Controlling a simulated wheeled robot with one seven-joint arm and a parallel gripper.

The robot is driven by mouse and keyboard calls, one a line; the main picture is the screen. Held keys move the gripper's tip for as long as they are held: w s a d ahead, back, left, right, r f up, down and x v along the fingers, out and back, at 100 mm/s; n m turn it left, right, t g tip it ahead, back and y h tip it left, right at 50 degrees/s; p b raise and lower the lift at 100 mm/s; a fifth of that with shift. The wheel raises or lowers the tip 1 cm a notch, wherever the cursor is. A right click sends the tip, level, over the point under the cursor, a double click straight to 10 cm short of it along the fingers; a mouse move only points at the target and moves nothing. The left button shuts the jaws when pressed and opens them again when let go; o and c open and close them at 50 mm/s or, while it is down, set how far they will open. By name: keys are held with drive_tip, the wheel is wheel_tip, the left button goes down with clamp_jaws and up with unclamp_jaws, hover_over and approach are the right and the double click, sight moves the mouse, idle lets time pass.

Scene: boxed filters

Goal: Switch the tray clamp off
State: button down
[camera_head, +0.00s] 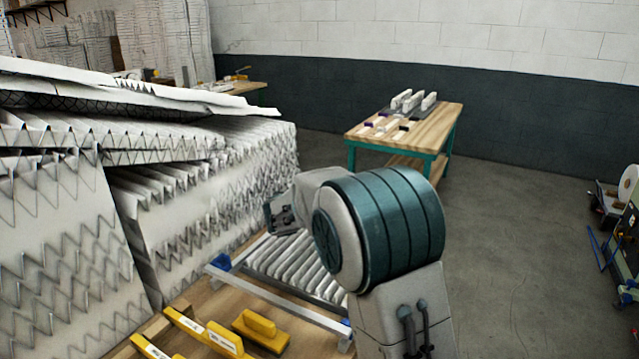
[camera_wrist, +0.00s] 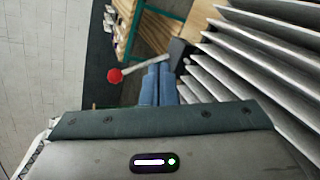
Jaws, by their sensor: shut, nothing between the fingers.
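The clamp lever shows in the wrist view as a thin grey rod with a red ball end (camera_wrist: 115,75). The rod slopes up to the right, to a dark block (camera_wrist: 179,51) beside the pleated filter. My gripper (camera_wrist: 157,72) is shut and empty; its blue fingers lie close together, just right of the red ball and close to the rod. I cannot tell whether they touch it. In the head view, the tray (camera_head: 273,284) with its metal rail holds white pleats on the wooden bench. My arm hides part of the tray, the fingers and the lever there.
Large pleated filter stacks (camera_head: 190,205) crowd the left of the tray. Yellow tools (camera_head: 262,330) lie on the bench at the front. A second table (camera_head: 432,122) with white blocks stands behind. Grey pleats (camera_wrist: 255,70) run close on the right in the wrist view. The floor at right is mostly clear.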

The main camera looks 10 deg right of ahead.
drive_tip(key=w+a+n+t, duration=0.1)
drive_tip(key=w+a+n, duration=0.1)
drive_tip(key=a, duration=0.1)
drive_tip(key=w+a+f+n+t+y, duration=0.1)
drive_tip(key=w+a+t, duration=0.1)
drive_tip(key=w+a, duration=0.1)
drive_tip(key=w+a+f+n+t, duration=0.1)
drive_tip(key=w+a+n, duration=0.1)
drive_tip(key=w+a, duration=0.1)
drive_tip(key=shift+w+a+n, duration=0.1)
drive_tip(key=shift+a+n, duration=0.05)
drive_tip(key=shift+n, duration=0.15)
drive_tip(key=w+d+r+p, duration=0.1)
drive_tip(key=w+d+p, duration=0.3)
drive_tip(key=w+d, duration=0.4)
drive_tip(key=shift+w, duration=0.25)
drive_tip(key=shift+a+t+y+b, duration=0.1)
drive_tip(key=shift+t+y+b, duration=0.2)
drive_tip(key=shift+b, duration=0.25)
drive_tip(key=shift+s+b, duration=0.1)
drive_tip(key=shift+b, duration=0.25)
